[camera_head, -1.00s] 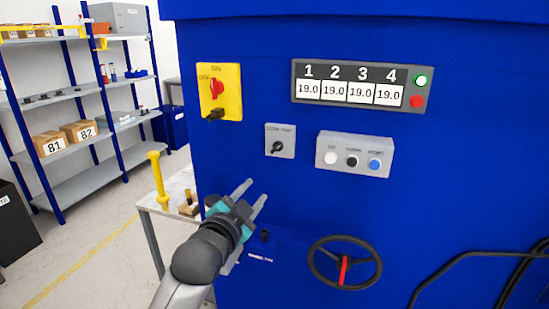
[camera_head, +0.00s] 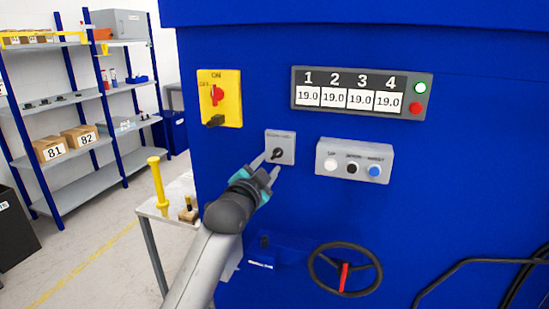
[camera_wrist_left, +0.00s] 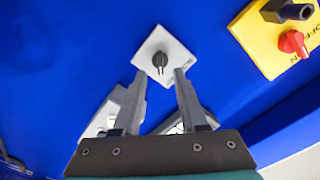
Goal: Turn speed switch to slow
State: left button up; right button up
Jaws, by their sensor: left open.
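The speed switch (camera_head: 280,148) is a small grey plate with a black knob on the blue machine front. In the left wrist view the switch knob (camera_wrist_left: 160,62) lies just beyond the fingertips, between their lines. My left gripper (camera_head: 267,166) is open and empty, its fingertips at the lower part of the switch plate. In the left wrist view the left gripper (camera_wrist_left: 160,75) has its two fingers spread, one on each side below the knob. I cannot tell whether a finger touches the plate. The plate's label is too small to read. My right gripper is not in view.
A yellow ON/OFF switch panel (camera_head: 219,98) is above left. A grey box with three buttons (camera_head: 354,159) is to the right. A four-number display (camera_head: 361,91) is above it. A black handwheel (camera_head: 345,270) is below right. A table (camera_head: 170,208) stands at left.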

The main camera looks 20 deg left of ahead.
aim_at(276, 156)
pick_arm(q)
jog(key=shift+w+d, duration=0.1)
jog(key=shift+w, duration=2.55)
grip_shut()
